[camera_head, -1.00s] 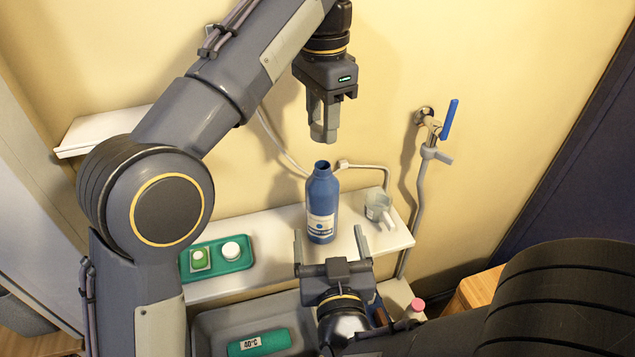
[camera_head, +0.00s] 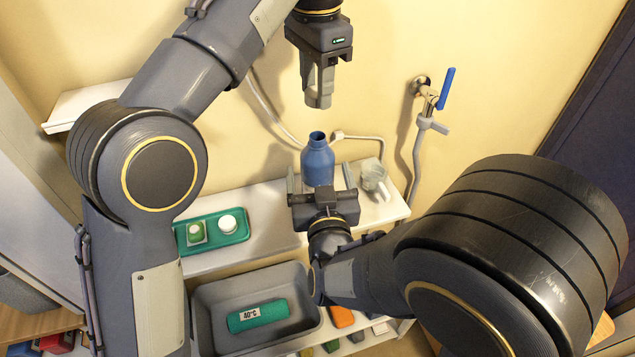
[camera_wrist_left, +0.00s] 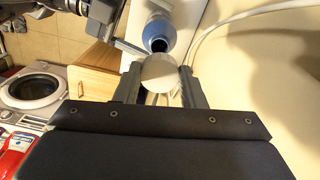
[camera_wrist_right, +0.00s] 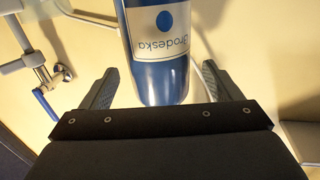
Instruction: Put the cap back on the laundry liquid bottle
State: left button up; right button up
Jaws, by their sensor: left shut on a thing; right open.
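The blue laundry liquid bottle (camera_head: 318,163) stands upright on the white shelf, its neck open. It also shows in the left wrist view (camera_wrist_left: 155,33) and, with its label, in the right wrist view (camera_wrist_right: 160,55). My left gripper (camera_head: 318,104) is shut above the bottle. In the left wrist view, a pale round cap (camera_wrist_left: 159,73) sits between its fingers; in the head view the fingers hide it. My right gripper (camera_head: 320,178) is open in front of the bottle.
A green tray (camera_head: 212,240) with a green-and-white item and a white round item lies to the left. A grey basin (camera_head: 205,305) with a green box (camera_head: 258,316) is below. A blue-handled tap (camera_head: 446,90) is at the right wall.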

jog(key=w, duration=0.4)
jog(key=shift+w+a, duration=0.25)
jog(key=shift+w, duration=0.05)
jog(key=c, duration=1.4)
pick_arm(q)
jog(key=shift+f, duration=2.45)
pick_arm(e)
jog(key=shift+c, duration=0.2)
pick_arm(q)
jog(key=shift+f, duration=0.1)
jog(key=shift+f, duration=0.8)
jog(key=shift+f, duration=0.55)
